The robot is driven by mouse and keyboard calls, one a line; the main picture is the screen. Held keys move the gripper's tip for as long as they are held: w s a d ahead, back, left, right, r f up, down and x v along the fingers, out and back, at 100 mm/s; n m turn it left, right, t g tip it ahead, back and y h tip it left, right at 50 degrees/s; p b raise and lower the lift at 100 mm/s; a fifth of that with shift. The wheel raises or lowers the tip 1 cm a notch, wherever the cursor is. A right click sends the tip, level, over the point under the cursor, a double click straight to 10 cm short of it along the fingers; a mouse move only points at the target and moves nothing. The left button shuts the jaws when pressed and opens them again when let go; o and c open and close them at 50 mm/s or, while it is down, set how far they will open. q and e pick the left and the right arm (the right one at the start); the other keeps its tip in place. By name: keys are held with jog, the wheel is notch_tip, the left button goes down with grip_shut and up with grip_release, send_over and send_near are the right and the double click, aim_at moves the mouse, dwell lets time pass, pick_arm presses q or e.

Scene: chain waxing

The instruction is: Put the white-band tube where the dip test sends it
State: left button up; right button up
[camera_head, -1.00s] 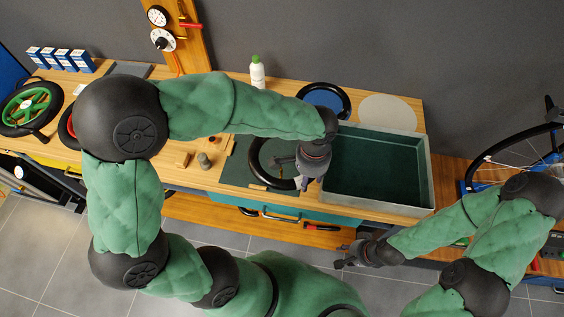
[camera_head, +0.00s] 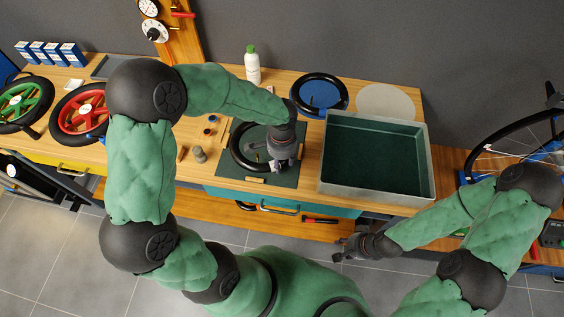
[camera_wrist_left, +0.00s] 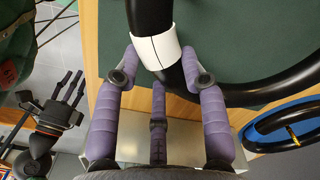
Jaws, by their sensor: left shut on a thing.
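The white-band tube (camera_head: 234,148) is a black ring over the dark green mat (camera_head: 226,177). Its white band (camera_wrist_left: 154,47) shows in the left wrist view, right at my fingers. My left gripper (camera_head: 284,166) is shut on the tube at its right side; in the left wrist view its purple fingers (camera_wrist_left: 160,80) straddle the tube beside the band. I cannot tell whether the tube touches the mat. My right gripper (camera_head: 340,250) is empty, fingers apart, in front of the bench; it also shows in the left wrist view (camera_wrist_left: 72,92).
A grey-rimmed tank (camera_head: 428,165) with a dark green inside stands to the right. A blue disc with a black ring (camera_head: 320,92) lies behind. Red-spoked (camera_head: 82,113) and green-spoked (camera_head: 22,104) wheels lie left. A white bottle (camera_head: 252,66) stands at the back; small pieces (camera_head: 199,154) sit left of the mat.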

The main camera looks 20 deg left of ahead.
pick_arm(q)
jog(key=shift+f, duration=0.45)
jog(key=shift+f, duration=0.15)
jog(key=o, duration=1.3)
notch_tip(320, 180, up, 12)
jog(key=shift+r+p, duration=0.2)
jog(key=shift+p, duration=0.95)
jog(key=shift+f, duration=0.1)
